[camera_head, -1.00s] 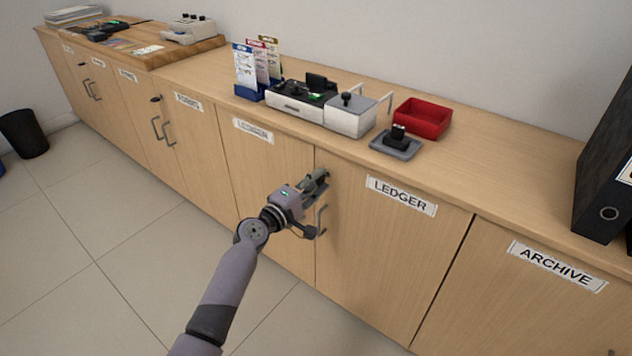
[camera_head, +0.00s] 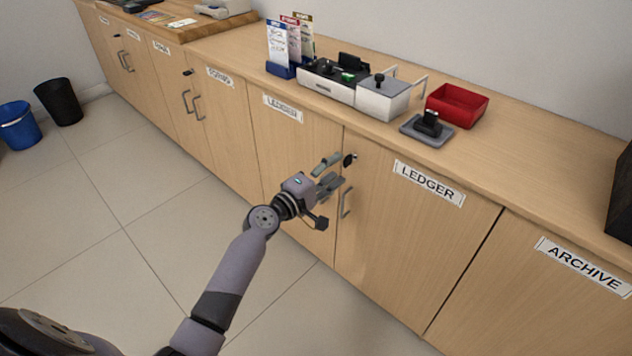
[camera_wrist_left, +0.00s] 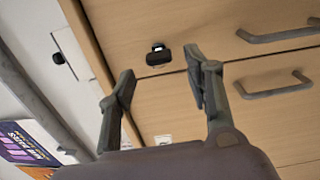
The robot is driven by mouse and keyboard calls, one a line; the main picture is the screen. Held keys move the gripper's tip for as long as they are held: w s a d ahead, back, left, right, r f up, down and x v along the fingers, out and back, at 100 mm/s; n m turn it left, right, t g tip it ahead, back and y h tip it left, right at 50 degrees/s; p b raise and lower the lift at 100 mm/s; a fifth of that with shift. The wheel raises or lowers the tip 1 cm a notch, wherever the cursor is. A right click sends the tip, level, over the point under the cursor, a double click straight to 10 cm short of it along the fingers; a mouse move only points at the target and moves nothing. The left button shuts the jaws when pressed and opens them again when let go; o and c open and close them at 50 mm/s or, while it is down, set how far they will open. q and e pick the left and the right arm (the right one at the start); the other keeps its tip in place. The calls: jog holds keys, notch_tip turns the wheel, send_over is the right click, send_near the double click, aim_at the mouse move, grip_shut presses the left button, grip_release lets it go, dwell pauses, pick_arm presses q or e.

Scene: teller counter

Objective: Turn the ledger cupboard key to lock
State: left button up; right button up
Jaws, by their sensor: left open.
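The ledger cupboard has two wooden doors with LEDGER labels (camera_head: 428,184). A small dark key (camera_head: 350,159) sits in the lock near the top of the right door, beside the seam. In the left wrist view the key (camera_wrist_left: 158,57) shows a flat black bow, its long side roughly along the door seam. My left gripper (camera_head: 329,174) is open, with its fingers just left of the key and apart from it. In the wrist view the open fingertips (camera_wrist_left: 160,68) stand either side of the key's line, with nothing between them. My right gripper is not in view.
A bar handle (camera_head: 346,202) hangs below the key on the right ledger door. The counter top holds a red tray (camera_head: 457,104), a stamp on a grey pad (camera_head: 427,131) and a card holder (camera_head: 281,69). Bins stand far left; the floor in front is clear.

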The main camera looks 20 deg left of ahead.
pick_arm(q)
jog(key=v, duration=0.8)
jog(key=shift+s, duration=0.1)
